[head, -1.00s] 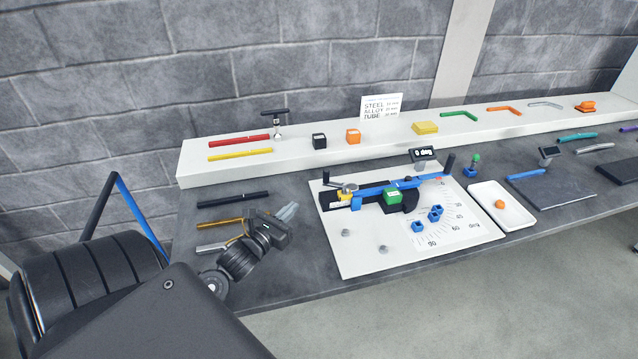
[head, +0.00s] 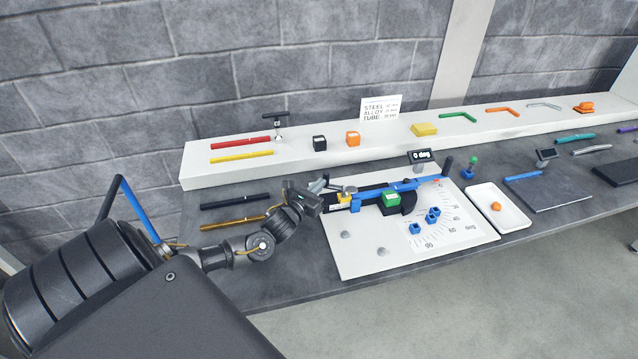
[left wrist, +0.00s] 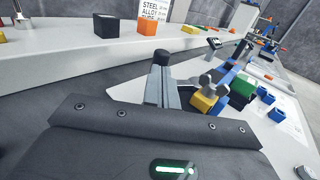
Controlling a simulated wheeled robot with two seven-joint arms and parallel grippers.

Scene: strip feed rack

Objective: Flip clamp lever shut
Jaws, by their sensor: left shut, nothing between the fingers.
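The bending fixture stands on a white board (head: 372,258). It has a blue bar (head: 405,186), a green block (head: 391,200) and a clamp with a yellow part (head: 348,190) at its left end. The clamp also shows in the left wrist view (left wrist: 204,102). My left gripper (head: 322,185) is shut and empty, with its fingertips close to the left of the clamp. In the left wrist view a black lever end (left wrist: 163,57) appears just past the fingers. The fingers hide much of the lever, so I cannot tell whether they touch it. My right gripper is out of view.
Black (head: 234,201) and orange-brown (head: 232,224) rods lie left of the board. Blue blocks (head: 415,229) sit on its scale. A raised white shelf (head: 230,172) runs behind. A white tray (head: 480,204) lies to the right. The board's front is mostly clear.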

